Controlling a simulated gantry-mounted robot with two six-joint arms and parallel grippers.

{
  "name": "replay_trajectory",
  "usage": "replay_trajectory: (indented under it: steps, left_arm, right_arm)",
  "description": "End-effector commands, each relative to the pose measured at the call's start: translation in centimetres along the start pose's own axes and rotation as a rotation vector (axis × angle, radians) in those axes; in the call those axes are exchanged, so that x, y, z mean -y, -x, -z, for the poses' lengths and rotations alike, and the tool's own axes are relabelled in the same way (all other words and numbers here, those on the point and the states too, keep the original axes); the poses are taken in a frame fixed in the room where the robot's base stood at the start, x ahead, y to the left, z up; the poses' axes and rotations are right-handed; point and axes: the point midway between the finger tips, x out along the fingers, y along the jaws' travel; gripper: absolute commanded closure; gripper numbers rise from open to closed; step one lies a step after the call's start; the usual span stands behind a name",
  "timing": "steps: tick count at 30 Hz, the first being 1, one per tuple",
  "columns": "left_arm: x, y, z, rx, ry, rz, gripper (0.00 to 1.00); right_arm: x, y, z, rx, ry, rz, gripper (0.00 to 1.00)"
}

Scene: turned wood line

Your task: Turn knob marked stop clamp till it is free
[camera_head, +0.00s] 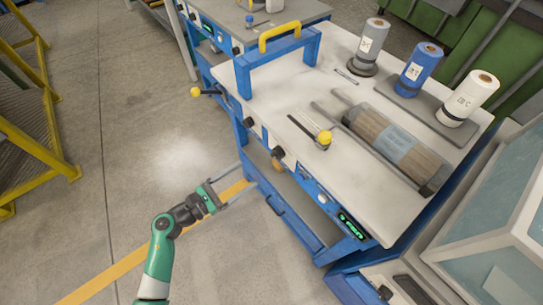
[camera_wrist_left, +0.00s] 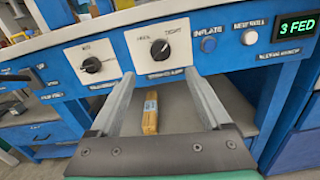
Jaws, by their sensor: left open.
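Two dark knobs sit on white plates on the blue front panel of the bench. In the left wrist view the middle knob (camera_wrist_left: 160,50) has small blurred words at either side, and the other knob (camera_wrist_left: 91,65) is to its left. I cannot read for sure which plate says stop clamp. The head view shows the middle knob (camera_head: 279,152) and the left knob (camera_head: 250,122) small. My left gripper (camera_head: 249,174) is open and empty in front of the panel. In the wrist view its fingers (camera_wrist_left: 160,78) point toward the middle knob, apart from it. My right gripper is out of view.
A wooden piece (camera_wrist_left: 150,113) shows between the fingers below the panel. Right of it are a blue button (camera_wrist_left: 208,45) and a green display (camera_wrist_left: 297,27). The bench top (camera_head: 345,215) carries a yellow-knobbed lever (camera_head: 324,137) and a wooden cylinder (camera_head: 390,140).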

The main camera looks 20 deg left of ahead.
Motion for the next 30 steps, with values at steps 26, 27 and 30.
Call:
replay_trajectory:
  steps: [26,27,30]
  left_arm:
    - [0.0,-11.1,-0.2,0.003,0.000,0.001,0.19]
    - [0.0,-11.1,-0.2,0.003,0.000,0.001,0.21]
    - [0.0,-11.1,-0.2,0.003,0.000,0.001,0.39]
  right_arm:
    - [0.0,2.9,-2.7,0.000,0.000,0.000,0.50]
    - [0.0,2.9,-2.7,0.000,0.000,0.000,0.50]
    - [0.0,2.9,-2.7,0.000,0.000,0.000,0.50]
